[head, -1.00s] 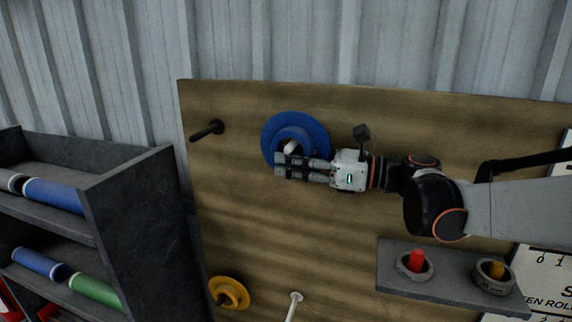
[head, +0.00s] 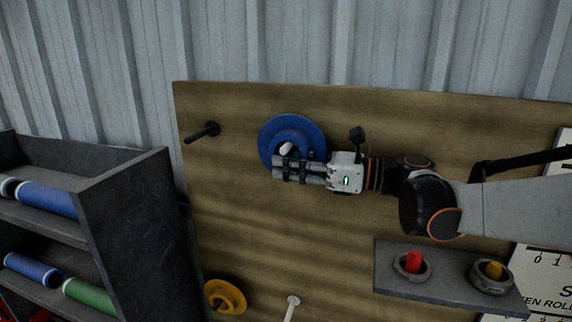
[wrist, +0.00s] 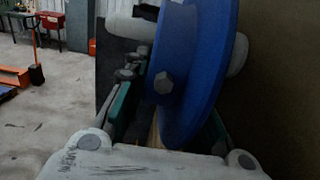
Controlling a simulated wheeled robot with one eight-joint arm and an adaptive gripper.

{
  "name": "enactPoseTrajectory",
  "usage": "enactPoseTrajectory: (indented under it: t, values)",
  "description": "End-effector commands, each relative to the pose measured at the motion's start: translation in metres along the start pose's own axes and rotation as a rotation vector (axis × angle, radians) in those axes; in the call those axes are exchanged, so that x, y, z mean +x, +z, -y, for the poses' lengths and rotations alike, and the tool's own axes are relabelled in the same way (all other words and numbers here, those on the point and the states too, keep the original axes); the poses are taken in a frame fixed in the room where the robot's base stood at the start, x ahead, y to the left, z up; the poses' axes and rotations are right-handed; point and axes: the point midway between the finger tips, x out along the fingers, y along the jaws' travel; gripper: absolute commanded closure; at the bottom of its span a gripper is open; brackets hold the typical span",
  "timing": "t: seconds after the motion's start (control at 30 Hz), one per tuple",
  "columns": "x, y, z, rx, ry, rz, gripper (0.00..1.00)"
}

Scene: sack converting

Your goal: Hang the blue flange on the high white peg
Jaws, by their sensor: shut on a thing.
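The blue flange (head: 310,133) is at the upper middle of the wooden board in the head view, its disc roughly parallel to the board. The high white peg (head: 286,148) shows its pale end in the flange's opening, so the flange appears to be around it. My gripper (head: 280,169) reaches in from the right and is shut on the flange's lower part. In the wrist view the flange (wrist: 205,70) stands edge-on between my fingers, with pale peg-like parts (wrist: 130,25) on both sides of it. The flange's hole and its contact with the peg are hidden there.
A black peg (head: 203,132) sticks out at upper left. A yellow flange (head: 225,297) and a lower white peg (head: 291,306) are below. A grey shelf (head: 440,279) with red and yellow pieces is at lower right. A dark rack (head: 130,215) with rolls stands left.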

Motion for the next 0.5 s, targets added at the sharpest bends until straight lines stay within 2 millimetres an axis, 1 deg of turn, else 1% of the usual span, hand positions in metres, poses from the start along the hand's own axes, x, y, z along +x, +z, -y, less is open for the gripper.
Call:
enactPoseTrajectory:
  t: [0.03,0.07,0.1,0.13,0.17,0.5]
  values:
    - [0.0001,0.0013,0.0001,0.001,0.000,0.003,1.00]
    - [0.0000,0.0013,0.0001,0.001,0.000,0.003,0.71]
    - [0.0000,0.0012,0.0001,0.000,0.000,0.003,0.62]
    - [0.0000,0.0011,0.0001,0.000,0.000,0.002,0.55]
    - [0.0000,0.0010,0.0001,0.000,0.000,0.002,0.52]
    - [-0.0012,-0.0008,0.0003,0.000,-0.001,-0.001,0.52]
